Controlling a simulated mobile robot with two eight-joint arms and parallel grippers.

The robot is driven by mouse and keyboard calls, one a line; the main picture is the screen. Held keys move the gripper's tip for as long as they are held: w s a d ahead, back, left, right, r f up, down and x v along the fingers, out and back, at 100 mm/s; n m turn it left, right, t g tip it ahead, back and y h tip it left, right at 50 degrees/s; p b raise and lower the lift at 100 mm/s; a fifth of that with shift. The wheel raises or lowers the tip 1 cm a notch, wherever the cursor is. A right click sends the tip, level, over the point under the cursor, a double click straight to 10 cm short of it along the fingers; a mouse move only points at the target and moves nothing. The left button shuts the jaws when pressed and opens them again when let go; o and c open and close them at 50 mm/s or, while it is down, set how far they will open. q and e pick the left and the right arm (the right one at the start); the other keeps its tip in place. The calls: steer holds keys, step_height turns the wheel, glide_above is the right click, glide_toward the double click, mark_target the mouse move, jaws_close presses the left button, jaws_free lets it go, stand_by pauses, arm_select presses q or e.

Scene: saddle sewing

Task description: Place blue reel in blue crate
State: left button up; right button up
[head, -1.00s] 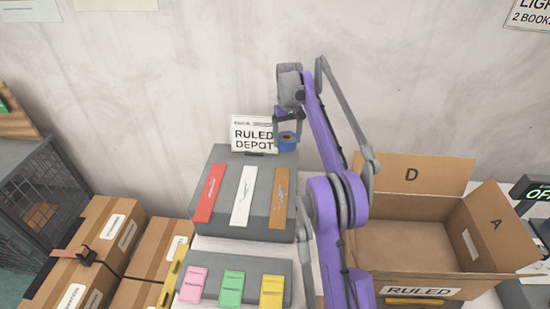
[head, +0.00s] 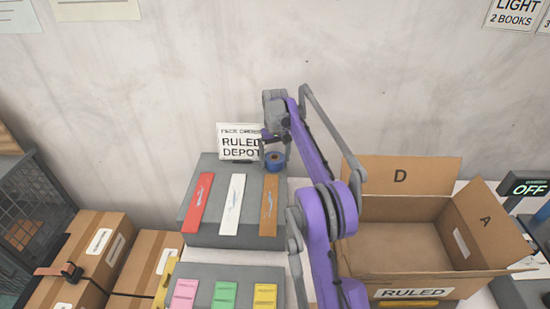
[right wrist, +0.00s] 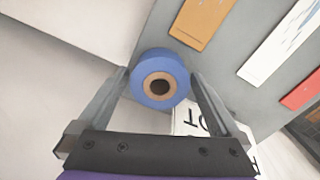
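The blue reel (head: 275,162) is a small blue ring with a brown core and a dark hole. My right gripper (head: 273,152) is shut on it, above the back right part of the grey block. In the right wrist view the reel (right wrist: 160,78) sits between the two finger ends, one on each side, its core facing the camera. I see no blue crate in these frames. My left gripper is not in view.
A grey block (head: 222,165) carries red, white and brown strips; a RULED DEPOT sign (head: 238,143) stands behind it. Coloured tags lie on a nearer block. An open cardboard box (head: 400,240) marked RULED is at right. Taped cartons (head: 100,240) and a wire cage (head: 35,205) are at left.

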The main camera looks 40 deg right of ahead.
arm_select(q)
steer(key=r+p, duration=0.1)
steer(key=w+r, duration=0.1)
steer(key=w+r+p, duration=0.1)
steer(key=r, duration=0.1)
steer(key=shift+p, duration=0.3)
arm_select(e)
step_height(320, 180, up, 12)
steer(key=shift+r, duration=0.2)
